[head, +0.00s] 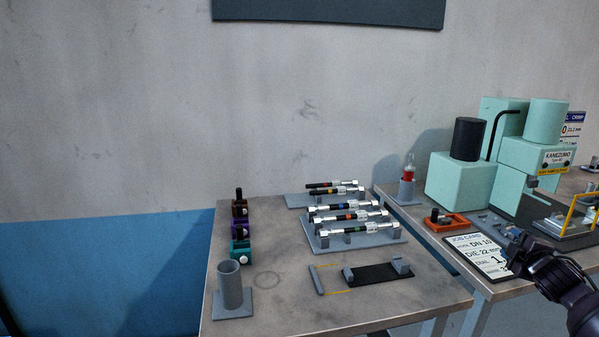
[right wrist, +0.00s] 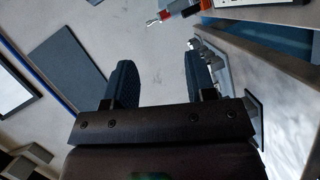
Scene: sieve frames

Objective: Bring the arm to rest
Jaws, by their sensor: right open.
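My right gripper (head: 516,244) is at the right of the head view, over or in front of the job card (head: 478,256) at the front of the right table. In the right wrist view my right gripper (right wrist: 161,72) has its two dark fingers spread apart, with nothing between them but the floor far below. My left gripper is not in the head view.
The left table (head: 290,312) holds a grey cup (head: 230,288), several hose assemblies on grey racks (head: 360,242) and a black strip (head: 375,276). The right table bears a mint-green machine (head: 465,180) and an orange tray (head: 447,222). A gap separates the tables' front parts.

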